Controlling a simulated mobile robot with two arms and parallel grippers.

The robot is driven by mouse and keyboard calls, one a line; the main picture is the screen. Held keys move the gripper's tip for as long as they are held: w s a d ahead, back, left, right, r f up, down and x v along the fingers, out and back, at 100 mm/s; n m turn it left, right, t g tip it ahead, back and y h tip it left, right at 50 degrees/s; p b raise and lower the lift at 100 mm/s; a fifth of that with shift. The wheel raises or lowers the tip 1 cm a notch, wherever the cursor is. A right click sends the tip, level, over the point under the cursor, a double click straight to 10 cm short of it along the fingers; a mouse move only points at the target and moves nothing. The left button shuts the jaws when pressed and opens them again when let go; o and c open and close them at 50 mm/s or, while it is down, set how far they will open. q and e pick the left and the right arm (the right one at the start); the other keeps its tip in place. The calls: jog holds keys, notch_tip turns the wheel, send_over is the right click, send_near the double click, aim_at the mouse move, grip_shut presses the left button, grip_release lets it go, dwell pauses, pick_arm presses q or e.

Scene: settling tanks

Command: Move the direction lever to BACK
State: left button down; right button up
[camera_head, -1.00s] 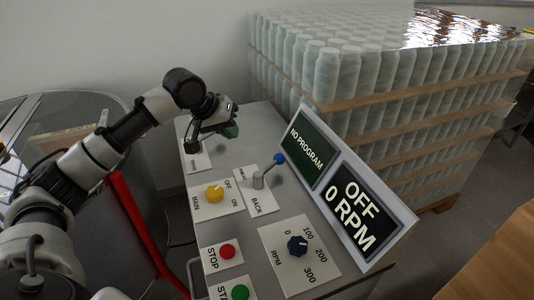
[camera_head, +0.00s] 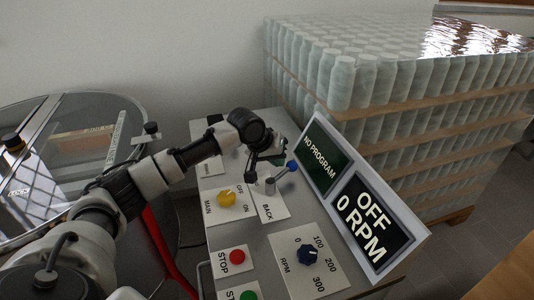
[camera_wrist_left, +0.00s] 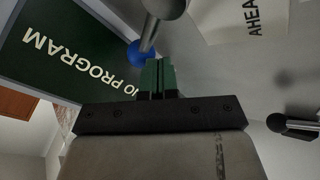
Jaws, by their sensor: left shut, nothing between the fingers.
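The direction lever (camera_head: 281,175) is a grey rod on a round post with a blue ball (camera_head: 292,166) at its end. It slants toward the display, up and right in the head view. Its plate (camera_head: 268,213) reads BACK on the near side; the wrist view shows part of AHEAD on a white plate (camera_wrist_left: 240,15). My left gripper (camera_head: 279,159) is just beyond the lever, close to the ball. In the wrist view the lever's ball (camera_wrist_left: 140,52) is beside the shut green fingertips (camera_wrist_left: 157,66), with nothing held. I cannot tell whether they touch. My right gripper is out of view.
The tilted display (camera_head: 357,195) reads NO PROGRAM and OFF 0 RPM, close to the lever. Stacked jars (camera_head: 400,130) stand behind.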

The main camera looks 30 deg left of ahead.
pick_arm(q)
jog(key=shift+d, duration=0.15)
dwell(0.3)
jog(key=shift+w+d+m+h+p, duration=0.1)
jog(key=shift+d+m+h+p, duration=0.15)
jog(key=shift+m+p, duration=0.2)
